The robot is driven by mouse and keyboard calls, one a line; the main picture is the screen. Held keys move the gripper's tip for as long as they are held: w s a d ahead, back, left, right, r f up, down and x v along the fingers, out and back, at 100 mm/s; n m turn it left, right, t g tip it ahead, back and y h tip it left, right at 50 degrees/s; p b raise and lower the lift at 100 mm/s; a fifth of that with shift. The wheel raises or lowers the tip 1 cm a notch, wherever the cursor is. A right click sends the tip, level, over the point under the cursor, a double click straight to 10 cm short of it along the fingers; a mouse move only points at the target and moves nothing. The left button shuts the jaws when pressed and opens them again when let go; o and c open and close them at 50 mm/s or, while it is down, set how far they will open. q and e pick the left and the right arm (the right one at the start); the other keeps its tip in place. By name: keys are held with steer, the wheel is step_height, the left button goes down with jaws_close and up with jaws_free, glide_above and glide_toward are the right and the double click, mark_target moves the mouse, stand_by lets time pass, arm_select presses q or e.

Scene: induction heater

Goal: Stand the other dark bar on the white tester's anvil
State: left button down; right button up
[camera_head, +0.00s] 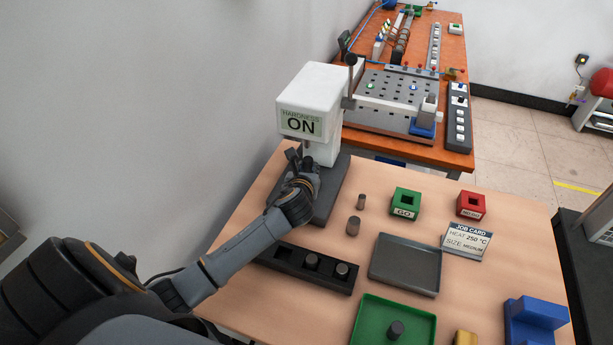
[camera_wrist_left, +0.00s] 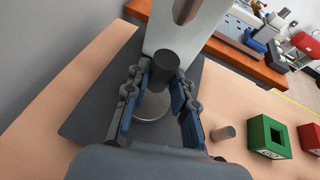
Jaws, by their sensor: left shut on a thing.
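The white tester (camera_head: 312,95), its screen reading "HARDNESS ON", stands at the table's back left on a dark base (camera_head: 325,205). My left gripper (camera_head: 298,160) is at the front of the tester, under its head. In the left wrist view the left gripper (camera_wrist_left: 162,85) is shut on a dark bar (camera_wrist_left: 165,66) between its fingers. The round grey anvil (camera_wrist_left: 152,106) shows close by, partly covered by the fingers. I cannot tell whether the bar touches the anvil. My right gripper is out of view.
Two short grey bars (camera_head: 352,226) stand right of the tester. A black rack (camera_head: 280,258) holds dark bars; a green tray (camera_head: 365,325) holds another. A grey tray (camera_head: 405,265) is empty. Green GO (camera_head: 405,207) and red (camera_head: 470,207) blocks and a job card (camera_head: 466,241) stand right.

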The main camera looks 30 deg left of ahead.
arm_select(q)
steer(key=f, duration=0.3)
steer(key=shift+w+a+f, duration=0.2)
steer(key=shift+a+f, duration=0.05)
steer(key=shift+f, duration=0.05)
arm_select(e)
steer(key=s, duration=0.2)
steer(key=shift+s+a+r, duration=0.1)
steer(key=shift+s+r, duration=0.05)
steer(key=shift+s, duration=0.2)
arm_select(q)
steer(key=shift+f, duration=0.3)
steer(key=c, duration=1.1)
jaws_free()
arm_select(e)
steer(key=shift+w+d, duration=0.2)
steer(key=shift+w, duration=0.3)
arm_select(q)
steer(key=shift+r, duration=0.1)
